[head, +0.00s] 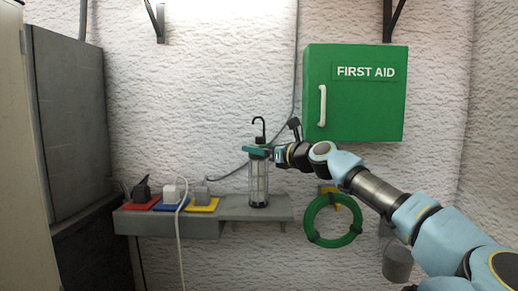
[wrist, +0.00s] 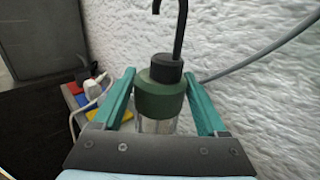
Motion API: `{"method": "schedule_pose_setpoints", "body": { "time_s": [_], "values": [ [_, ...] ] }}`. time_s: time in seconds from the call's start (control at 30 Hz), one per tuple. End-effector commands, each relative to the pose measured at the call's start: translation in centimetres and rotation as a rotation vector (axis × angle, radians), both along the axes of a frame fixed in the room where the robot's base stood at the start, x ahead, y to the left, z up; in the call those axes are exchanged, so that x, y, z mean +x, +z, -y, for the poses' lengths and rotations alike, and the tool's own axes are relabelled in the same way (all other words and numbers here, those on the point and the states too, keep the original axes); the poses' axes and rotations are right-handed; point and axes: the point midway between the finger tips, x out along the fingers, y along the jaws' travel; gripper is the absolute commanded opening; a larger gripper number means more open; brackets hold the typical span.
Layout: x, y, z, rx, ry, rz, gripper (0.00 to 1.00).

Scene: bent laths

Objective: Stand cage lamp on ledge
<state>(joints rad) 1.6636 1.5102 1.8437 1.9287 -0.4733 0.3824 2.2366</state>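The cage lamp (head: 258,184) is upright, a clear caged tube with a dark green cap and a black hook on top. Its lower end is over the grey ledge (head: 230,211), on the bare right part, and looks to rest on it; a small gap cannot be ruled out. My gripper (head: 257,151) reaches in from the right at the cap. In the wrist view, its two teal fingers flank the green cap (wrist: 160,97), with the tips close against both sides; it looks shut on the lamp. The lamp's lower part is hidden there.
Red, blue and yellow pads (head: 204,205) with plugs fill the ledge's left part, with a white cable hanging down. A green first aid box (head: 360,110) is above right. A green hose ring (head: 313,236) hangs right of the ledge. A grey cable runs behind the lamp.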

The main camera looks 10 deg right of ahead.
Motion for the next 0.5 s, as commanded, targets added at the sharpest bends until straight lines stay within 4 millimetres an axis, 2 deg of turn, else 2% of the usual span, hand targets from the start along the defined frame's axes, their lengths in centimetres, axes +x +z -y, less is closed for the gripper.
{"method": "schedule_pose_setpoints", "body": {
  "time_s": [0.03, 0.2, 0.5],
  "values": [
    [-0.01, 0.0, -0.02, 0.0, 0.0, 0.0, 0.81],
    [-0.01, 0.01, -0.02, 0.0, 0.001, 0.0, 1.0],
    [-0.17, 0.11, 0.14, 0.0, -0.001, 0.0, 1.0]
  ]
}}
